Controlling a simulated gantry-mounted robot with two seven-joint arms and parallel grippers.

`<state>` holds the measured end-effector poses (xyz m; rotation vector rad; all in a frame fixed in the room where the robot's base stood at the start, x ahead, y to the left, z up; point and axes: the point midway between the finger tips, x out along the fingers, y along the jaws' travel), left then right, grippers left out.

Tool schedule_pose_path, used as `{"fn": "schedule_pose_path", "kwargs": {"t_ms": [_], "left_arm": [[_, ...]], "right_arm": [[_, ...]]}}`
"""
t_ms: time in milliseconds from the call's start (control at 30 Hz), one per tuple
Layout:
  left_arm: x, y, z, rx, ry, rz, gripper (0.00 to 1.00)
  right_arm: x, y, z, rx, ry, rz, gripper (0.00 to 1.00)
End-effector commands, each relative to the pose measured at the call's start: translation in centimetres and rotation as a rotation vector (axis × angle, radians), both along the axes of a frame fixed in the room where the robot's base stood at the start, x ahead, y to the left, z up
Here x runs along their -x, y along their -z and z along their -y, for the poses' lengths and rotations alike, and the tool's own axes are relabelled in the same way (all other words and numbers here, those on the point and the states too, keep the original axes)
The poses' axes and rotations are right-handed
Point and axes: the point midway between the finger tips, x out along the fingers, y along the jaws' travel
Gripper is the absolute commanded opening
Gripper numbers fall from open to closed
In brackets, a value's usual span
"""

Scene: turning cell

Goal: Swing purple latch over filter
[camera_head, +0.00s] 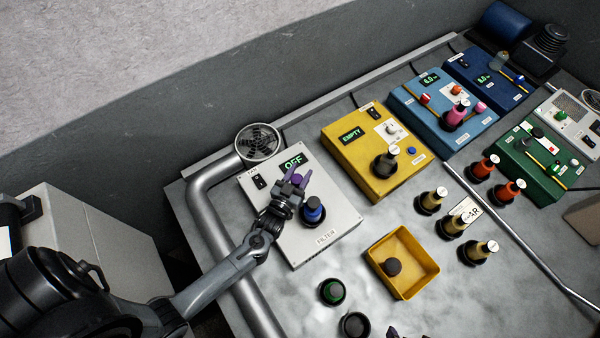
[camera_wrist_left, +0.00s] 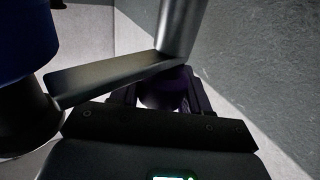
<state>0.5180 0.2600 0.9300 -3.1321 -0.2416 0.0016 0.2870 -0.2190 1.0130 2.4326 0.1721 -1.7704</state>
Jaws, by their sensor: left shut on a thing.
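The white box labelled FILTER (camera_head: 340,222) stands on the table with its display reading OFF. A blue-topped filter (camera_head: 313,212) stands upright in it; its blue side shows at the upper left of the left wrist view (camera_wrist_left: 22,38). My left gripper (camera_head: 291,184) is shut on the latch's purple knob (camera_wrist_left: 165,92), left of and behind the filter. A grey latch bar (camera_wrist_left: 105,78) runs from the knob toward the filter's side in the wrist view. I cannot tell whether the bar touches the filter. Dark tips at the head view's bottom edge may be my right gripper (camera_head: 402,333).
A round fan (camera_head: 258,142) and a thick grey pipe (camera_head: 205,195) border the box. A yellow EMPTY box (camera_head: 372,160) stands to its right. A yellow tray (camera_head: 407,285) and a green-topped jar (camera_head: 332,291) sit in front. Bare table lies between them.

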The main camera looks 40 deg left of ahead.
Motion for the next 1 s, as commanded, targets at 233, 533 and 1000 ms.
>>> {"fn": "schedule_pose_path", "kwargs": {"t_ms": [233,533,1000], "left_arm": [[-0.01,-0.03,-0.04,0.0,-0.028,0.002,0.0],[-0.02,-0.04,-0.06,0.0,-0.028,0.002,0.0],[0.13,-0.05,-0.03,0.0,-0.027,0.001,0.67]], "right_arm": [[0.0,-0.06,-0.12,-0.005,0.004,-0.001,1.0],[0.0,-0.06,-0.17,-0.007,0.004,-0.001,1.0],[0.01,-0.15,-0.01,0.0,0.0,0.0,1.0]]}}
